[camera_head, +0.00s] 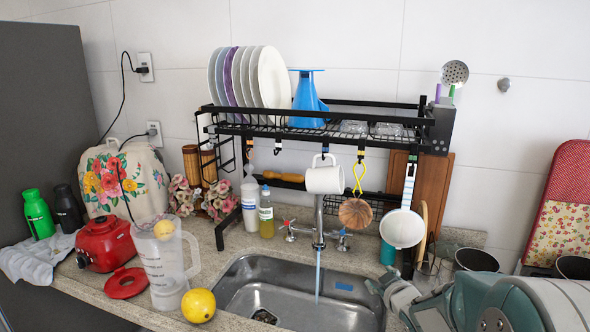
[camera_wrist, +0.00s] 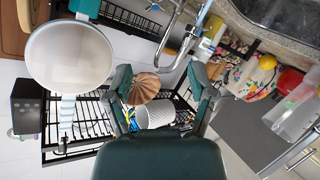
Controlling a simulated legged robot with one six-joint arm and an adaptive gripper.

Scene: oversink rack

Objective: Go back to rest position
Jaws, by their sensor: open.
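My gripper (camera_head: 386,300) is at the lower right in the head view, in front of the right end of the sink. In the wrist view my gripper (camera_wrist: 160,75) has its two dark green fingers spread apart, with nothing held between them. Beyond the fingers, a brown round wooden item (camera_wrist: 143,88) and a white mug (camera_wrist: 155,116) show, apart from the gripper. In the head view the wooden item (camera_head: 355,213) hangs from a yellow hook and the mug (camera_head: 325,178) hangs under the black rack (camera_head: 365,137).
A white round strainer (camera_head: 402,228) hangs right of the faucet (camera_head: 319,225), where water runs into the steel sink (camera_head: 240,285). A clear jug (camera_head: 165,260), lemon (camera_head: 198,305) and red blender base (camera_head: 104,243) stand left. Dark pots (camera_head: 477,258) stand right.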

